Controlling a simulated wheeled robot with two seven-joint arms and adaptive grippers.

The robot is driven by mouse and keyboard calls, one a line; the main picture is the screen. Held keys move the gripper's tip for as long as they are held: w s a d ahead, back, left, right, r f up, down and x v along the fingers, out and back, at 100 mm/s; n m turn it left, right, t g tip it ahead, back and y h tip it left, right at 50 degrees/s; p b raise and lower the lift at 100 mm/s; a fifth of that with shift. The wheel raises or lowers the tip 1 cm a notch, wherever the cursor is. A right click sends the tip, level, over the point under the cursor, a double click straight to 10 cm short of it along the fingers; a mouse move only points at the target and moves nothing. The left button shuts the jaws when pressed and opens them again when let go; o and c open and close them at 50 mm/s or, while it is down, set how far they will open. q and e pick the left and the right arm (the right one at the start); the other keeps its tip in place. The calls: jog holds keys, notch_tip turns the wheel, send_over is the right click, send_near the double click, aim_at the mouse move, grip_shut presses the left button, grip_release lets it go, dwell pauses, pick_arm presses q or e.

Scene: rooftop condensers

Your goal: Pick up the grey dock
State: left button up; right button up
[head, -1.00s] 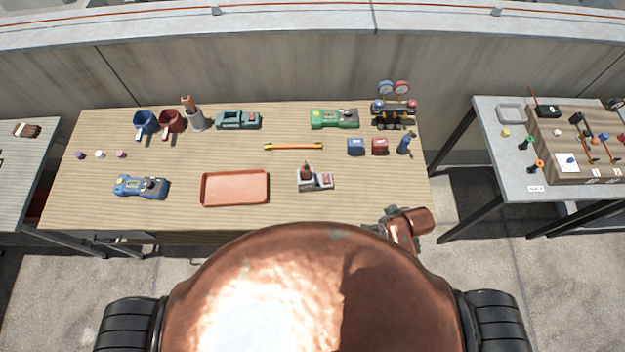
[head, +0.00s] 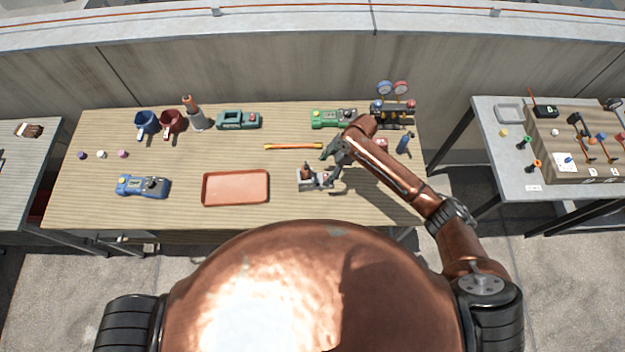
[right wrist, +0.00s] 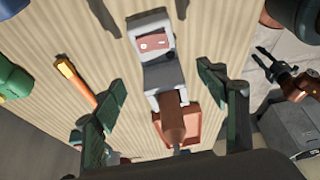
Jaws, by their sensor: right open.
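The grey dock (head: 308,184) stands on the wooden table, right of the orange tray, with a brown-handled tool (head: 305,169) upright in it. My right gripper (head: 329,170) is open just above the dock's right part and partly covers it. In the right wrist view the dock (right wrist: 156,76) shows its reddish top panel and lies between the two spread fingers (right wrist: 163,84), with no visible grip on it. The tool's brown handle (right wrist: 174,122) points towards the wrist camera.
The orange tray (head: 235,203) lies left of the dock. A yellow-orange bar (head: 292,147) lies behind it. A green device (head: 325,119) and a gauge set (head: 393,108) stand at the back. My right arm hides part of the table's right side. The table's front middle is clear.

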aim_at(317, 179)
jog(key=shift+d+p+x, duration=0.15)
jog(key=shift+x, duration=1.75)
jog(key=shift+d+p+x, duration=0.1)
jog(key=shift+p+x, duration=0.05)
jog(key=shift+x, duration=1.8)
jog(key=shift+w+f, duration=0.1)
jog(key=shift+c, duration=0.5)
jog(key=c, duration=1.3)
jog(key=shift+c, duration=0.3)
